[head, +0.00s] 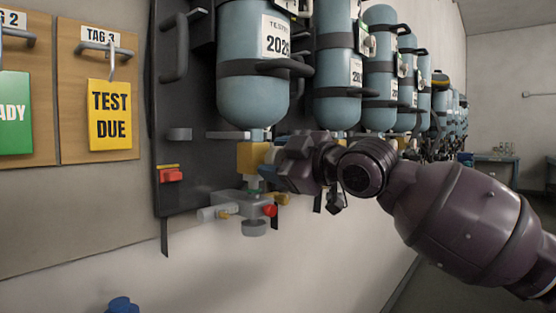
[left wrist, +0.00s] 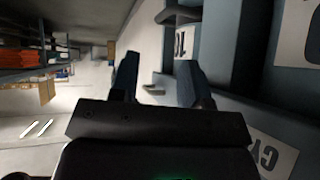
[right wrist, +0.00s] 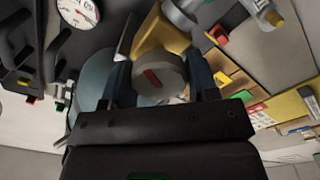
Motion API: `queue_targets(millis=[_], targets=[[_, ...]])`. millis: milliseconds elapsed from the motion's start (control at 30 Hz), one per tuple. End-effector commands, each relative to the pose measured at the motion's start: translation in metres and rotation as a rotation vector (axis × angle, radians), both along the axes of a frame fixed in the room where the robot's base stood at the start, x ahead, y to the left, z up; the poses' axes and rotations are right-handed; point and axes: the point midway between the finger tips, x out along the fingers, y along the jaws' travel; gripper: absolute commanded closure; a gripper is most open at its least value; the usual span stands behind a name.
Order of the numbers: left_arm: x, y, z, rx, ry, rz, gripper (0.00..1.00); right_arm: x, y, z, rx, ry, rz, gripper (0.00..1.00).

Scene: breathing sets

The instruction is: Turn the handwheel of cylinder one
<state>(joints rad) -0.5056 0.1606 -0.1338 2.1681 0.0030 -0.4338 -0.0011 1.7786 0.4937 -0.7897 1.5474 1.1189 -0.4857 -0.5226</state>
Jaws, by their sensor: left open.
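The nearest blue cylinder (head: 253,85) hangs upright on the dark wall panel, with a yellow valve block (head: 250,158) under its neck. In the right wrist view the grey round handwheel (right wrist: 158,78) with a red mark lies between the fingers of my right gripper (right wrist: 160,85). The fingers stand wide, one on each side of it; firm contact cannot be made out. In the head view my right gripper (head: 272,168) is at the valve's right side and hides the handwheel. My left gripper (left wrist: 158,80) is open and empty in the left wrist view, near a cylinder's tag.
More cylinders (head: 337,80) hang in a row behind, above my right arm. A grey manifold (head: 240,206) with a red knob (head: 270,210) sits just below the valve. Tag boards (head: 109,115) are on the wall at left. A pressure gauge (right wrist: 78,12) shows in the right wrist view.

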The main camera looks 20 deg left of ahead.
Motion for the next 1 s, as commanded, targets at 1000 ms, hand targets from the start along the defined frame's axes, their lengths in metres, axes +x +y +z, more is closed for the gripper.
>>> queue_targets(millis=[1000], targets=[[0.002,-0.001,0.013,-0.002,-0.021,0.002,0.57,-0.030,-0.081,0.001,-0.001,-0.002,-0.002,0.23]])
